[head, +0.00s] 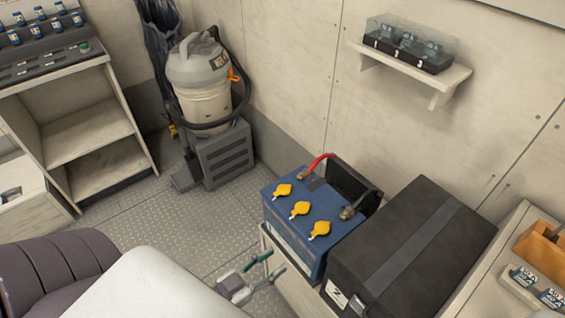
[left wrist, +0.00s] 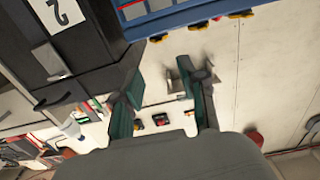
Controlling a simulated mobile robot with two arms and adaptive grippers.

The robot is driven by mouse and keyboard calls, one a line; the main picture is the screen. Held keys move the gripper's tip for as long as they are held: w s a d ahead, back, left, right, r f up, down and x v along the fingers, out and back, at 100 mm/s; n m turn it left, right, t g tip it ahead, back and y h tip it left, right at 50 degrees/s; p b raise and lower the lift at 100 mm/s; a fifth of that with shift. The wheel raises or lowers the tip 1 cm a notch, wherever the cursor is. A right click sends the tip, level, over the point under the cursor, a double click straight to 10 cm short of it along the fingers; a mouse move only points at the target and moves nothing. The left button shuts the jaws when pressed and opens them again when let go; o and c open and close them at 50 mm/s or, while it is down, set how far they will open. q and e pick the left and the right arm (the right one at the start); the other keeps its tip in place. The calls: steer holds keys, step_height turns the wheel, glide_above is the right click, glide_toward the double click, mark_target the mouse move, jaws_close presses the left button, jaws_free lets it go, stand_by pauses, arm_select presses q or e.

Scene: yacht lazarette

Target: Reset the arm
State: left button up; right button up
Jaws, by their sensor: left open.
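My left gripper (head: 275,262) is low in the head view, just left of the blue battery, over the floor. Its two green-tipped fingers are apart and nothing shows between them. The left wrist view shows the same open fingers (left wrist: 163,85), with the dark box and the blue battery beyond them at the top of the picture. I cannot tell from these views whether the gripper touches the stand below the battery. My right gripper is not in view.
A blue battery (head: 305,235) with yellow caps stands beside a black box (head: 400,240) along the wall. A vacuum (head: 200,90) stands on a grey unit (head: 225,155). A wall shelf (head: 455,78) holds a clear-lidded case (head: 410,45). The floor (head: 185,215) between is clear.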

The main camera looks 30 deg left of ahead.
arm_select(q)
steer(key=s+a+f+n+g+y+p, duration=0.1)
steer(key=s+a+f+g+y, duration=0.2)
steer(key=f, duration=0.9)
steer(key=s+f+n+g+y+p, duration=0.1)
steer(key=s+f+g+y, duration=0.2)
steer(key=f, duration=0.9)
arm_select(e)
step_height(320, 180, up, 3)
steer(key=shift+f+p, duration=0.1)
steer(key=shift+p, duration=0.35)
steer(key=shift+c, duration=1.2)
arm_select(q)
steer(key=s+f+g, duration=1)
steer(key=s+f, duration=0.4)
steer(key=s, duration=0.5)
steer(key=shift+d+f+m, duration=0.15)
steer(key=shift+d+m, duration=0.15)
steer(key=shift+d, duration=0.1)
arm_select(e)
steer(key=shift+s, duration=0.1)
